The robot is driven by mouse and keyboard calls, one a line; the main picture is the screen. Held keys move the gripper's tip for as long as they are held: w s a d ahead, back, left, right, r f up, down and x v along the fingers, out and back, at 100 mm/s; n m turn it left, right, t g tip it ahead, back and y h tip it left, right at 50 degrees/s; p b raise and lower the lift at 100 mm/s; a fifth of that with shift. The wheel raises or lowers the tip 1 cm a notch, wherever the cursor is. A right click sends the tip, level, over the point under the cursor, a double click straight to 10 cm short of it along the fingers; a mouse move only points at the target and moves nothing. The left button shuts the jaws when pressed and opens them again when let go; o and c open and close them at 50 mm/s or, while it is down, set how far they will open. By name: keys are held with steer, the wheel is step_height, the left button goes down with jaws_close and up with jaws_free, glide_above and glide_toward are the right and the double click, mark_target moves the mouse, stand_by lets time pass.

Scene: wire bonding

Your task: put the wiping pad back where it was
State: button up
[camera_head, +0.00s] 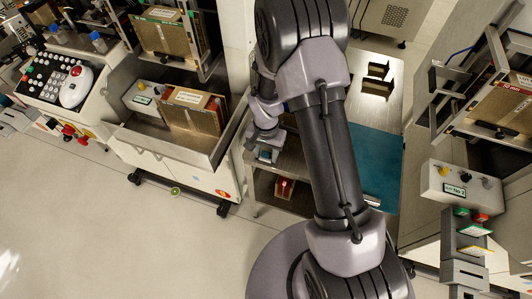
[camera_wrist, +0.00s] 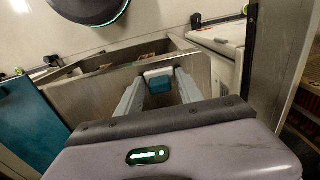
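The wiping pad (camera_wrist: 159,80) is a small block, white on top and teal below. In the wrist view it sits between the tips of my gripper (camera_wrist: 160,88), with a grey finger against each side. My gripper looks shut on it. In the head view my gripper (camera_head: 264,150) is at the left edge of the steel bench (camera_head: 376,104), left of my arm. The pad is small there and partly covered by the gripper. Whether it touches a surface below cannot be told.
A teal mat (camera_head: 372,160) covers part of the bench; its edge also shows in the wrist view (camera_wrist: 28,118). Two slotted openings are at the bench's back. A machine with a tray holding a brown magazine (camera_head: 195,112) stands left. Another machine with a control box (camera_head: 460,190) stands right.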

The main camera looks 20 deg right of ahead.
steer(key=shift+o, duration=1.3)
steer(key=shift+r+p, duration=0.35)
step_height(320, 180, up, 13)
steer(key=p, duration=0.5)
step_height(320, 180, up, 11)
steer(key=t, duration=0.2)
glide_above(266, 152)
steer(key=s, duration=0.2)
steer(key=s+a+r+n+t+y, duration=0.2)
steer(key=s+a+r+t, duration=0.1)
steer(key=s+r, duration=1.3)
steer(key=shift+s+a+n+t, duration=0.4)
steer(key=shift+s+a, duration=0.1)
steer(key=shift+s, duration=0.1)
